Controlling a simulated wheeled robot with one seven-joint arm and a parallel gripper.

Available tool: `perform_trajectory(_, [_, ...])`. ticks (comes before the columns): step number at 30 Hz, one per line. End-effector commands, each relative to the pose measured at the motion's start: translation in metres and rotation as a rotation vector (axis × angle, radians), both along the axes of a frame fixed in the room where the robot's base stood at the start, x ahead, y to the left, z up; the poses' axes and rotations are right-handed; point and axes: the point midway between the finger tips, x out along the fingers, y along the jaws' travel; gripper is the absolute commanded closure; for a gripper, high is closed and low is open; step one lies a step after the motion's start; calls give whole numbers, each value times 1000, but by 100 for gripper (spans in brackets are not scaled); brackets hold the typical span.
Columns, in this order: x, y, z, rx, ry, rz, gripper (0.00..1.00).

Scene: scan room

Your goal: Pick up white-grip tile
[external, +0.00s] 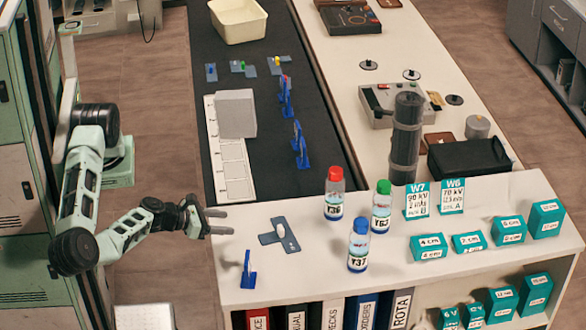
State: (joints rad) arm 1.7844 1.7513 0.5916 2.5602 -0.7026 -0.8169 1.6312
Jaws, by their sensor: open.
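The white-grip tile (268,238) is a flat blue-grey piece with an upright white grip on it. It lies on the near white counter, left of the bottles. My gripper (219,221) is open and empty, its two fingers pointing right. It is at the counter's left edge, to the left of the tile and apart from it. Its height above the counter is hard to tell.
A blue stand (248,272) is in front of the tile. Red-capped (334,195), green-capped (381,208) and blue-capped (358,246) bottles stand to its right. Teal boxes (428,247) are farther right. More tiles (243,69) lie on the dark mat behind.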

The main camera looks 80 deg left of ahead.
Motion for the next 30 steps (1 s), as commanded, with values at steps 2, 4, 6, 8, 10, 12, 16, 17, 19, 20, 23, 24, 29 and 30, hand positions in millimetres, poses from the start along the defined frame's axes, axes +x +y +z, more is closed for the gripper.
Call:
perform_trajectory(2, [11,3,-12,-2,-1,8,47])
perform_trajectory(4, [20,5,-17,-5,-1,10,47])
perform_trajectory(6, [29,7,-21,-4,-1,10,47])
perform_trajectory(8, [37,8,-24,-4,-1,10,47])
perform_trajectory(10, [45,9,-27,-6,0,10,47])
perform_trajectory(12, [53,10,-30,-6,-1,9,47])
perform_trajectory(16, [67,13,-36,-8,0,11,47])
perform_trajectory(17, [70,13,-38,-7,0,9,47])
perform_trajectory(19, [77,14,-40,-6,0,9,47])
perform_trajectory(20, [80,15,-41,-6,1,9,47])
perform_trajectory(23, [92,17,-38,-4,1,8,47])
perform_trajectory(24, [96,18,-39,-4,1,8,47])
perform_trajectory(29, [104,19,-43,-4,1,7,47])
perform_trajectory(30, [107,20,-44,-4,2,8,47])
